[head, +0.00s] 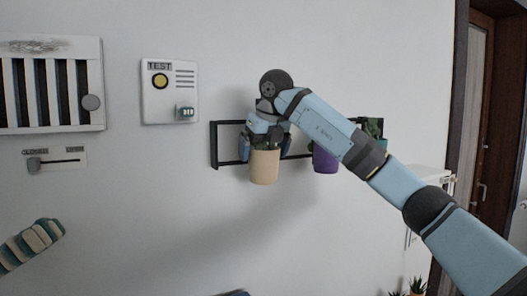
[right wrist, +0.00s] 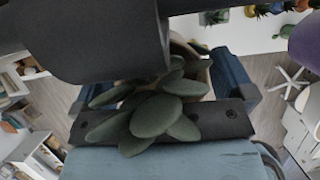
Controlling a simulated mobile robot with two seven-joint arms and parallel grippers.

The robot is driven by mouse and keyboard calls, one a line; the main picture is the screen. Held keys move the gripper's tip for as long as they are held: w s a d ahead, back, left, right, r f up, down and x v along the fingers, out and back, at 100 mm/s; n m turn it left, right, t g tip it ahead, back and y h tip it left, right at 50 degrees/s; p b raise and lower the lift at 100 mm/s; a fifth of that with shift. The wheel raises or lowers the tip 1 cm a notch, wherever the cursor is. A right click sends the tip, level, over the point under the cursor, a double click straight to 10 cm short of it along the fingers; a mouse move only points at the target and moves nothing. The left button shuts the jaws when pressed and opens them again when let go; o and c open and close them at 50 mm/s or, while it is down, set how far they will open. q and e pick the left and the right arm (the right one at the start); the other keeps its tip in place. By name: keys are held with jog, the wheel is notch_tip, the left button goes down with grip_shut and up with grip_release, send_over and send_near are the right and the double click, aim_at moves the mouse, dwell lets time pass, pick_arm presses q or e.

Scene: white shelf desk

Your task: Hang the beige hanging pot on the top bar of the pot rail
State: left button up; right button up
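The beige pot (head: 265,168) hangs or is held in front of the left part of the black pot rail (head: 214,147); its contact with the top bar is hidden by my arm. Its green plant (right wrist: 157,115) fills the middle of the right wrist view, with a bit of beige rim (right wrist: 206,77) beside it. My right gripper (head: 265,149) is above and around the pot, with blue fingers spread wide, one on each side. I see no clear squeeze on the pot. My left gripper is not in view; only a striped part shows at lower left.
A purple pot (head: 326,159) hangs right of the beige one, partly behind my right arm. A green pot (head: 383,145) with a plant is at the rail's right end. A TEST panel (head: 170,105) is on the wall to the left. Wall below the rail is clear.

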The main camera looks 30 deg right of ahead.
jog(key=shift+s+r, duration=0.2)
jog(key=shift+r, duration=0.3)
jog(key=b+v, duration=0.1)
jog(key=v, duration=1.1)
jog(key=shift+s+r+b, duration=0.15)
jog(key=shift+r+b, duration=0.2)
jog(key=shift+r, duration=0.05)
jog(key=shift+f, duration=0.1)
